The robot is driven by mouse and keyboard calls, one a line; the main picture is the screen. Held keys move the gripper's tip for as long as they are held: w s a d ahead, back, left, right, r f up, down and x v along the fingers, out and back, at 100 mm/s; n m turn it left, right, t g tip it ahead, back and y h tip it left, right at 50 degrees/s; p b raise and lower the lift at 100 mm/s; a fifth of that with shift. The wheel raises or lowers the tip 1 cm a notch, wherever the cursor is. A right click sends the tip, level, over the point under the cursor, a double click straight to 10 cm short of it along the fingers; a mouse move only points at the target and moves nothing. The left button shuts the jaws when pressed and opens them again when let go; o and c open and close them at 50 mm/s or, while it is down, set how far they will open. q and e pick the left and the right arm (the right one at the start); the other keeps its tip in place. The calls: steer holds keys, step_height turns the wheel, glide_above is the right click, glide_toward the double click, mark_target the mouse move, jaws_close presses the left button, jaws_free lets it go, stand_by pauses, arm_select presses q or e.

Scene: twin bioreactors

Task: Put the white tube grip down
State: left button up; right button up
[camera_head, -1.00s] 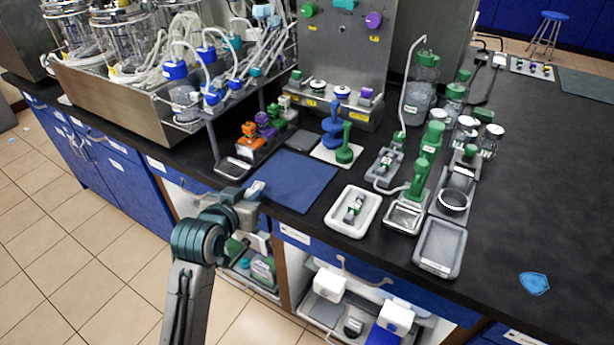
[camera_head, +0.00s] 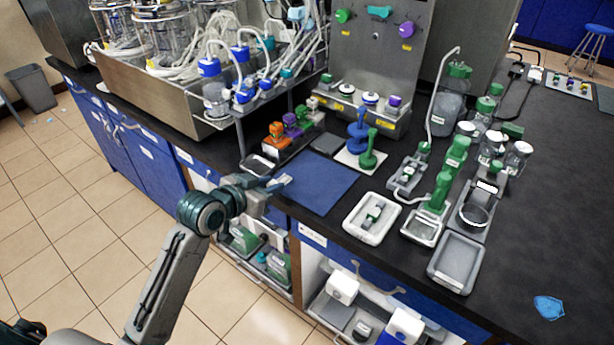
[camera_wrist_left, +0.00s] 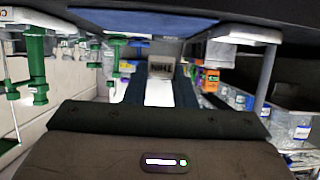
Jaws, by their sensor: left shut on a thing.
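My left gripper (camera_head: 276,184) is at the front left edge of the blue mat (camera_head: 318,186), low over the bench edge. It is shut on a small pale piece, which looks like the white tube grip (camera_wrist_left: 159,93) in the left wrist view. The fingers hide most of the grip, and a grey block-like part (camera_wrist_left: 160,66) shows beyond it. The blue mat also shows at the top of the left wrist view (camera_wrist_left: 145,22). I cannot tell whether the grip touches the mat. My right gripper is not in view.
A white tray (camera_head: 352,230) with a small green-and-grey part stands right of the mat. A small grey tray (camera_head: 256,165) lies left of it. Orange and purple parts (camera_head: 283,132) and a blue stand (camera_head: 357,135) are behind. The mat's visible surface is bare.

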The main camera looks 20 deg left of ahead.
arm_select(q)
steer(key=p, duration=0.2)
glide_above(306, 186)
steer(key=shift+f, duration=0.5)
step_height(306, 186, down, 3)
steer(key=shift+p, duration=0.4)
steer(key=shift+f, duration=0.3)
steer(key=shift+f, duration=0.15)
steer(key=o, duration=1)
